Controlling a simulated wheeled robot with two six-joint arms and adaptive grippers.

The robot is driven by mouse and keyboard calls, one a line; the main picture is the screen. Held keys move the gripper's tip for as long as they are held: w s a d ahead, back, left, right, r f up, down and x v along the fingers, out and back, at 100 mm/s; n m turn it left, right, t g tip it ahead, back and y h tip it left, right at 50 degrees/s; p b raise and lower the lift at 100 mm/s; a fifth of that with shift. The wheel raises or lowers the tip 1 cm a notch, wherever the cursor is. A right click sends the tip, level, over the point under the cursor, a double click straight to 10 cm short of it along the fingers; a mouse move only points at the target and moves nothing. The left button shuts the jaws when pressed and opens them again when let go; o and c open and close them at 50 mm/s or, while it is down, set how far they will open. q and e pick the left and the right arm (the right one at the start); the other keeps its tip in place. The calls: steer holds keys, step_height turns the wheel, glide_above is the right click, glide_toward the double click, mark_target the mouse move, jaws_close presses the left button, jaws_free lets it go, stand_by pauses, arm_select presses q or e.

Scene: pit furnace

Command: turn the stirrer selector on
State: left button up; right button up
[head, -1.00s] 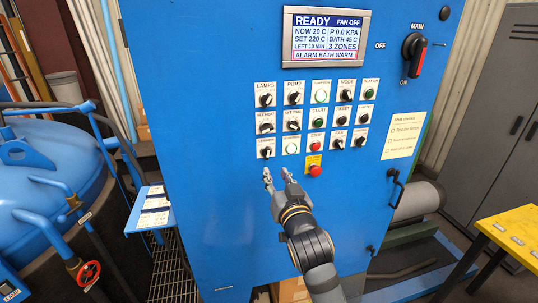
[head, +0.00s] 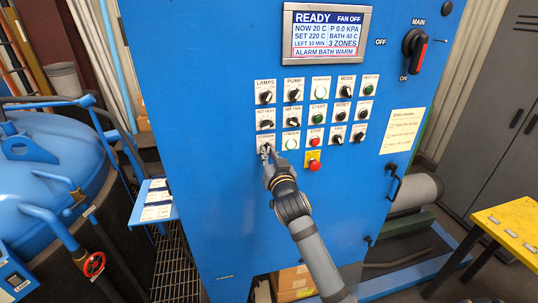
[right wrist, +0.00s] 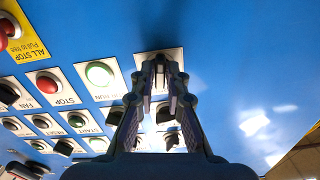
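The stirrer selector (head: 262,142) is the lowest dial in the left column of the blue panel. In the head view my right gripper (head: 267,151) is at its plate, with the fingertips covering most of the knob. In the right wrist view the fingers (right wrist: 163,76) are close together over the white plate (right wrist: 141,62), one on each side of the knob. They appear shut on it, though the knob is largely hidden and its pointing direction cannot be read. My left gripper is not in view.
A lit green button (head: 291,141) sits just right of the selector, then a red button (head: 316,139). The red all-stop button (head: 314,165) is below right. More dials lie above. The display (head: 327,36) reads READY. Blue panel below the selector is bare.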

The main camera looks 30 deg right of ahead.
jaws_close()
steer(key=m+b, duration=0.2)
steer(key=m, duration=0.2)
steer(key=shift+b, duration=0.3)
steer(key=o, duration=0.6)
jaws_free()
steer(key=v, duration=0.7)
steer(key=shift+s, duration=0.25)
